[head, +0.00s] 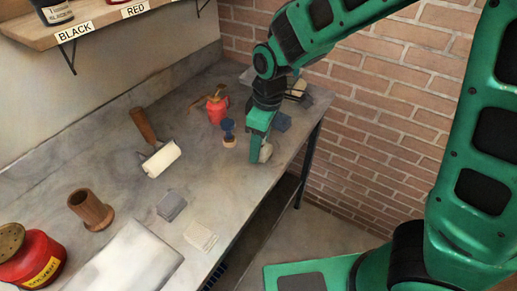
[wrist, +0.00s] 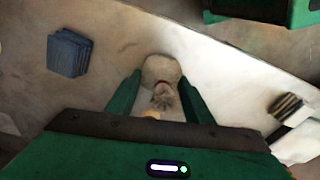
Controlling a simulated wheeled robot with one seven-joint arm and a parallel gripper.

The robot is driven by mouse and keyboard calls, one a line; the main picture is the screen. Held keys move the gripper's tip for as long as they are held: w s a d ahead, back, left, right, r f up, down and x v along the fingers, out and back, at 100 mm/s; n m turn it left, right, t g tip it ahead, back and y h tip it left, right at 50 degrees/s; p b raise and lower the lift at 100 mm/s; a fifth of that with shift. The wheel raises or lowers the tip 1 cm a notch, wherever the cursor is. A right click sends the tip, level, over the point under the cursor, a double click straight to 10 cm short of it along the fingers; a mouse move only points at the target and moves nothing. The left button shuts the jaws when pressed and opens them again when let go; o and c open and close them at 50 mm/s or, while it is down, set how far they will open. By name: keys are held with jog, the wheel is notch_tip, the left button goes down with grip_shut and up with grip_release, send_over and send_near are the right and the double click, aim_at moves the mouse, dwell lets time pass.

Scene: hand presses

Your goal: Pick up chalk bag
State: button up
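The chalk bag (wrist: 160,72) is a small pale cloth pouch with a dark reddish tie at its gathered neck. In the wrist view it lies on the grey worktop between the two green fingers of my gripper (wrist: 159,88). In the head view my gripper (head: 261,150) points down near the front edge of the worktop, and the pale bag (head: 266,153) shows partly beside the finger; the rest is hidden.
The worktop (head: 120,170) carries a red oil can (head: 217,106), a blue-topped stamp (head: 228,131), a roller (head: 161,159), a wooden cup (head: 90,210) and a red solvent can (head: 32,260). A blue-grey stack (wrist: 68,53) and a brush (wrist: 288,107) lie around the bag. The table's front edge is close.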

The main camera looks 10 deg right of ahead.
jog(key=shift+r, duration=0.15)
jog(key=shift+c, duration=0.5)
notch_tip(320, 180, up, 4)
jog(key=shift+a+r, duration=0.1)
jog(key=shift+r, duration=0.05)
jog(key=s+a+r, duration=0.6)
jog(key=s+a, duration=0.1)
jog(key=s, duration=0.1)
jog(key=shift+s+a+r, duration=0.25)
jog(key=shift+a, duration=0.15)
jog(key=o, duration=0.3)
jog(key=shift+c, duration=0.2)
jog(key=shift+w+d, duration=0.1)
